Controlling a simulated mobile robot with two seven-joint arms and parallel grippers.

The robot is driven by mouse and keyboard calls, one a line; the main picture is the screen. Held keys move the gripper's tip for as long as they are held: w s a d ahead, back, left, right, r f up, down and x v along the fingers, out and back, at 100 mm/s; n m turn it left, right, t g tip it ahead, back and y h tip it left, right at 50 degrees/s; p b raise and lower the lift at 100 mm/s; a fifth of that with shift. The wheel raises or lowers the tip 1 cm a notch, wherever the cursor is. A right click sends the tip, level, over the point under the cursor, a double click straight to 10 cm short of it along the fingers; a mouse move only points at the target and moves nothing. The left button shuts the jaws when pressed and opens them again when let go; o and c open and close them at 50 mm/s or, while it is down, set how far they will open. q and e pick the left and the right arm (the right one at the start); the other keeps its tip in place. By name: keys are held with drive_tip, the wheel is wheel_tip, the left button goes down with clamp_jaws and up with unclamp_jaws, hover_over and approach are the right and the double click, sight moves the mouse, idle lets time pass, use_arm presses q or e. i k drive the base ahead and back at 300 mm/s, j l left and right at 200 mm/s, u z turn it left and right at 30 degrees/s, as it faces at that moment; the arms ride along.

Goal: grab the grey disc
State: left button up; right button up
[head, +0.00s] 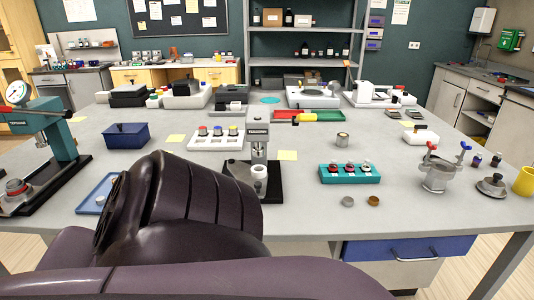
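A small grey disc (347,201) lies flat on the grey worktable near its front edge, right of the middle. A brown disc (373,201) of similar size lies just to its right, apart from it. Neither of my grippers shows in the head view. A large dark purple arm part of mine fills the lower left and hides the table's front edge there. Nothing touches the grey disc.
A teal holder (350,179) with several small jars stands just behind the discs. A press-like device (259,160) stands to the left, and a grey pot with red and blue handles (437,176) to the right. The table in front of the discs is clear.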

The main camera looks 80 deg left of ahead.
sight(101, 200)
drive_tip(key=u, duration=3.6)
